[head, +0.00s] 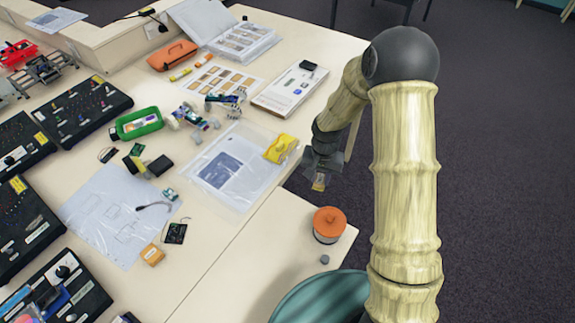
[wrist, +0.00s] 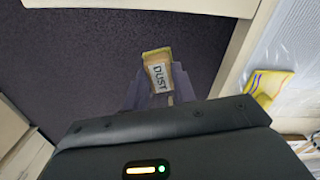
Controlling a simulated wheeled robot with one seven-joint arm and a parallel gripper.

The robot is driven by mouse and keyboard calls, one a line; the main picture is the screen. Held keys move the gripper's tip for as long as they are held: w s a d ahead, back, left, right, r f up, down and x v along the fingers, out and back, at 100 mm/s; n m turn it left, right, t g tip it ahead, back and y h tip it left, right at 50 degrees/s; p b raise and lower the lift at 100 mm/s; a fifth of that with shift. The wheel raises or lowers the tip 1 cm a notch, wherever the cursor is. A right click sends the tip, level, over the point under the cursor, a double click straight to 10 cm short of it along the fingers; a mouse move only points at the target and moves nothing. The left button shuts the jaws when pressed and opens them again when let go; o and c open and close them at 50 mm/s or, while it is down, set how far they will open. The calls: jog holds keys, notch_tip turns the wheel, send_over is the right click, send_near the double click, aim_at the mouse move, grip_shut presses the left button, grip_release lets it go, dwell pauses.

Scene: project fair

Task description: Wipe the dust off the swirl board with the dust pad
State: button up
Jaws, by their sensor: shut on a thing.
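My gripper (head: 315,168) is shut on the dust pad (head: 319,183), a small yellowish block. In the wrist view the dust pad (wrist: 159,74) shows the word DUST between the two fingers. The pad hangs in the air just off the table's right edge, with dark carpet behind it. I cannot make out a swirl board for certain in either view. A flat white board (head: 290,89) with printed marks lies near the table's right edge.
A yellow packet (head: 281,148) lies on a clear plastic folder (head: 232,170) left of my gripper. An orange-lidded pot (head: 328,224) and a small grey knob (head: 325,259) stand on the near table. Black panels and electronics crowd the left. Carpet (head: 500,170) on the right is clear.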

jog(key=d+f+n, duration=0.1)
jog(key=d+f, duration=0.3)
jog(key=d, duration=0.3)
jog(key=s+d+f+n, duration=0.1)
jog(key=d+f, duration=0.4)
jog(key=d, duration=0.3)
jog(key=shift+s+d+f+n, duration=0.15)
jog(key=shift+d+f+n, duration=0.1)
jog(key=shift+n, duration=0.15)
